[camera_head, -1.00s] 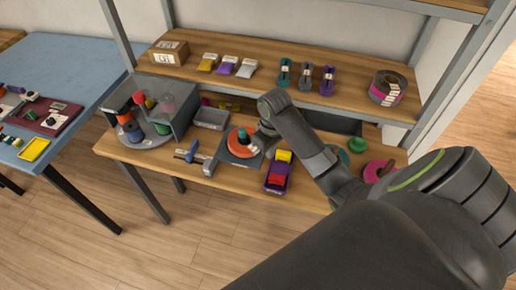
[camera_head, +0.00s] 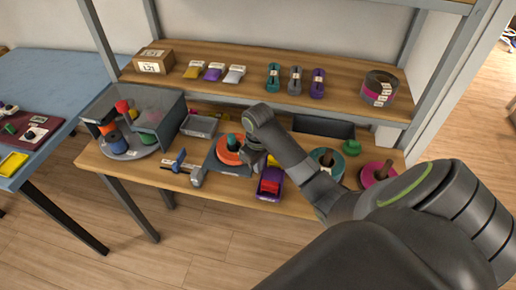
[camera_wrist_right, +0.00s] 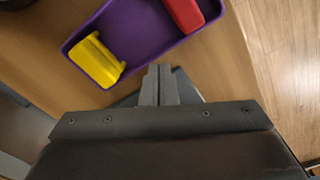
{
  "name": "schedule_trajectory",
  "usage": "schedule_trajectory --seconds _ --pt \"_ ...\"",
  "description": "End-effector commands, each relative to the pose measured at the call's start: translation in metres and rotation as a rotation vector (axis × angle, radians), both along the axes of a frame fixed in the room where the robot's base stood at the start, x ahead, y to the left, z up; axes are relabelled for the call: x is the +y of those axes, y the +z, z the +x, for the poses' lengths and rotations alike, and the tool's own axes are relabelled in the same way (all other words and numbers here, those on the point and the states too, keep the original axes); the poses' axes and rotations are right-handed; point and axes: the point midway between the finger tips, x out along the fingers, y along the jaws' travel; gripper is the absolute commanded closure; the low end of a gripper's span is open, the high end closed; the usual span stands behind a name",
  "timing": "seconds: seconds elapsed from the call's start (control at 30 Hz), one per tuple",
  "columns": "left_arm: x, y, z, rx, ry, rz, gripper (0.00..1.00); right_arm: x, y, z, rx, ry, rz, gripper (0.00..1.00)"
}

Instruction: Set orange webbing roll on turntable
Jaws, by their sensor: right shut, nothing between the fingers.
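The orange webbing roll (camera_head: 229,157) lies flat on a dark grey square stand (camera_head: 238,171) at the middle of the workbench, with a dark green piece (camera_head: 234,142) at its centre. A round grey platform (camera_head: 138,153) on the left carries several spools. I cannot tell for sure which of these two is the turntable. My right gripper (camera_head: 252,158) is shut and empty, close to the roll's right side; its fingers are hard to make out in the head view. The right wrist view shows the fingertips (camera_wrist_right: 160,86) together, near a purple tray (camera_wrist_right: 139,35). My left gripper is out of view.
The purple tray (camera_head: 267,195) holds a yellow and a red piece, right of the stand. A teal roll (camera_head: 319,158) and a pink roll (camera_head: 368,177) lie farther right. A grey bin (camera_head: 199,126) is behind. A shelf (camera_head: 340,88) overhangs the bench's back.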

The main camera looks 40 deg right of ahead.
Motion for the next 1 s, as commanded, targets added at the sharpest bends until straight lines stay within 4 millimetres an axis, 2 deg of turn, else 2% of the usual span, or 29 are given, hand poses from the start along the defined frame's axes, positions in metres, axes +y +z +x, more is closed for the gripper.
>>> schedule_trajectory --seconds 0.03,0.13,0.33,0.83,1.0 --pt "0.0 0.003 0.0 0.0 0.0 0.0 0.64 0.001 -0.005 0.003 0.001 0.001 0.002 1.0" --pt "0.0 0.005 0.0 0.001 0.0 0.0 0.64 0.004 -0.002 0.018 -0.001 0.001 0.001 1.0" --pt "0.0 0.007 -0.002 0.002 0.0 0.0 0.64 0.007 -0.003 0.034 -0.001 0.001 0.001 1.0" --pt "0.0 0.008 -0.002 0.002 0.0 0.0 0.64 0.008 -0.003 0.039 -0.001 0.002 -0.001 1.0" --pt "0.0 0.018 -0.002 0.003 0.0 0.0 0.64 0.008 0.001 0.043 -0.001 0.001 0.0 1.0"
